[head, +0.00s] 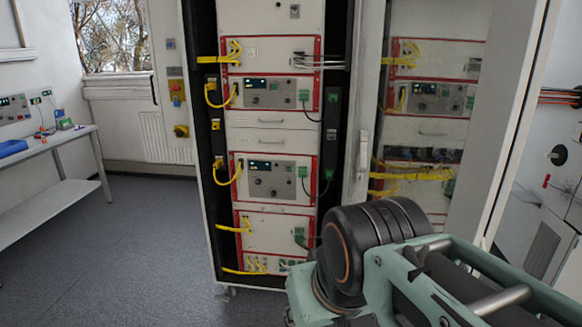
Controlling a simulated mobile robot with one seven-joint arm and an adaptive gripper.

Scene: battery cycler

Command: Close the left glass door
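A tall white cabinet stands ahead, and its left bay (272,135) is uncovered, with no glass in front of its rack units. A white-framed glass door (516,110) stands at an angle just right of this bay, swung out from it, with its broad frame edge toward me. Rack units and yellow cables show in its pane; I cannot tell whether they are seen through it or reflected. A small handle or latch sits on the white upright (362,155) beside the bay. My arm crosses the lower right, covering the door's lower part. My gripper's fingers are not visible.
Yellow cables (228,178) hang at the front of the open bay. A bench (45,150) with small devices stands at the left wall. Grey floor (140,240) is clear between bench and cabinet. White equipment (555,215) stands at the far right.

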